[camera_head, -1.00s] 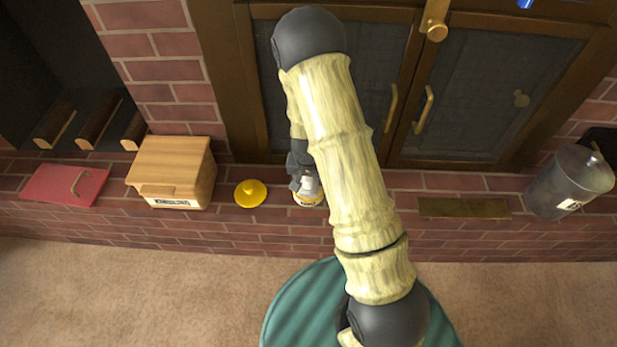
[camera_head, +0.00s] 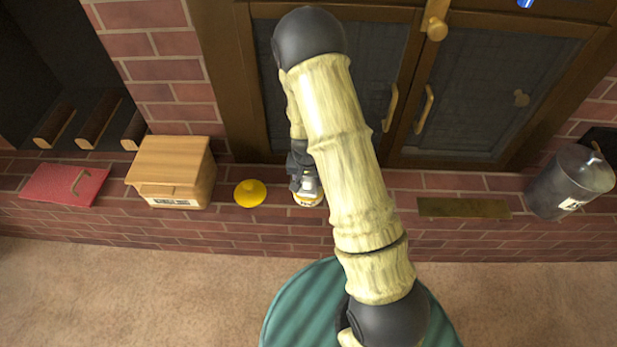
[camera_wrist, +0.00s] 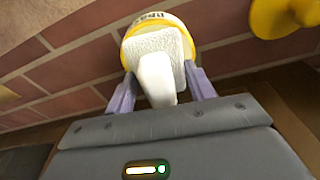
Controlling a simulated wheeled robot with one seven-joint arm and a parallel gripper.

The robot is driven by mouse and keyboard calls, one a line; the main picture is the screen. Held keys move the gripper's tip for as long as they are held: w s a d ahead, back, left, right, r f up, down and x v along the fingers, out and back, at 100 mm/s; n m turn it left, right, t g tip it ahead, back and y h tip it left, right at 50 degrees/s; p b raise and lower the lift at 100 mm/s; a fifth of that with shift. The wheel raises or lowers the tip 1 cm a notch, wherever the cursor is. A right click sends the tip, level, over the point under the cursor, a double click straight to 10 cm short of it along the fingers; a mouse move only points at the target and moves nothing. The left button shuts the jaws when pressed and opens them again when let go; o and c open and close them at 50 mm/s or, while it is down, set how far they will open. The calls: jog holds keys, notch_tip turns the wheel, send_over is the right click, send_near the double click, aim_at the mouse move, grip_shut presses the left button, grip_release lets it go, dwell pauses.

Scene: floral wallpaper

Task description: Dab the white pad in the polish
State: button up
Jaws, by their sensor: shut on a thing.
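My gripper (camera_wrist: 155,88) is shut on the white handle of the white pad (camera_wrist: 158,45), one finger on each side. The pad's flat square head lies over the mouth of a round polish tin with a yellow rim (camera_wrist: 192,47) and a lettered white label. I cannot tell whether the pad touches the polish, which is hidden behind it. In the head view, my gripper (camera_head: 304,182) is at the polish tin (camera_head: 308,200) on the brick ledge, mostly hidden by my arm.
A yellow knobbed lid (camera_head: 250,193) lies just left of the tin. Further left are a wooden box (camera_head: 172,170) and a red board (camera_head: 65,184). A brass plate (camera_head: 464,208) and grey canister (camera_head: 570,182) are at the right. Cabinet doors (camera_head: 460,90) stand behind.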

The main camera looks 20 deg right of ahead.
jog(key=shift+f, duration=0.35)
dwell(1.8)
jog(key=shift+r, duration=0.15)
jog(key=shift+r+p, duration=3.4)
jog(key=shift+r, duration=0.05)
jog(key=shift+w+r+n, duration=0.2)
jog(key=shift+r+n, duration=0.1)
jog(key=shift+r, duration=0.05)
notch_tip(320, 180, up, 29)
jog(key=n+p, duration=0.4)
jog(key=p, duration=2.9)
jog(key=shift+s+y, duration=0.35)
jog(key=shift+y, duration=0.05)
